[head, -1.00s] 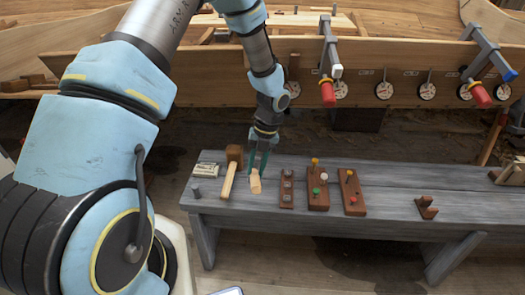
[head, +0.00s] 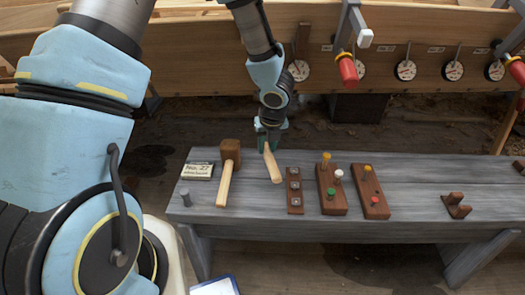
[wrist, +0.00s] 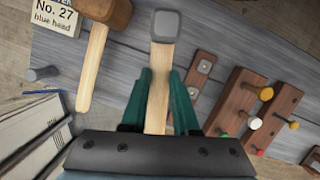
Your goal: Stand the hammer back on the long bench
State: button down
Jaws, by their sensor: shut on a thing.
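A hammer with a pale wooden handle (head: 272,166) and a blocky grey head (wrist: 165,26) is in my gripper (head: 268,142). In the wrist view, the green fingers (wrist: 161,88) are shut on its handle, with the head beyond the fingertips. In the head view, the handle slants down and right from the fingers, and the head is hidden. The hammer is over the long grey bench (head: 410,183); I cannot tell whether it touches it. A card (wrist: 52,18) reading "No. 27" and "blue head" lies at the bench's left end.
A brown-headed mallet (head: 229,165) lies left of my gripper. To the right are a narrow block with grey inserts (head: 295,190), two pegged boards (head: 331,190) (head: 370,191) and a small brown cradle (head: 457,205). Clamps (head: 348,45) hang along the hull behind. Bare bench lies around the cradle.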

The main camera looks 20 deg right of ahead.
jog(key=shift+w+f+b, duration=0.25)
jog(key=shift+f+b, duration=0.1)
jog(key=shift+f, duration=0.25)
notch_tip(320, 180, down, 7)
jog(key=b, duration=0.6)
jog(key=shift+f+b, duration=0.15)
jog(key=shift+b, duration=0.15)
jog(key=shift+f+b, duration=0.35)
jog(key=c, duration=0.6)
grip_release()
notch_tip(320, 180, up, 8)
jog(key=p, duration=0.7)
jog(key=shift+r+p, duration=0.15)
jog(key=shift+p, duration=0.15)
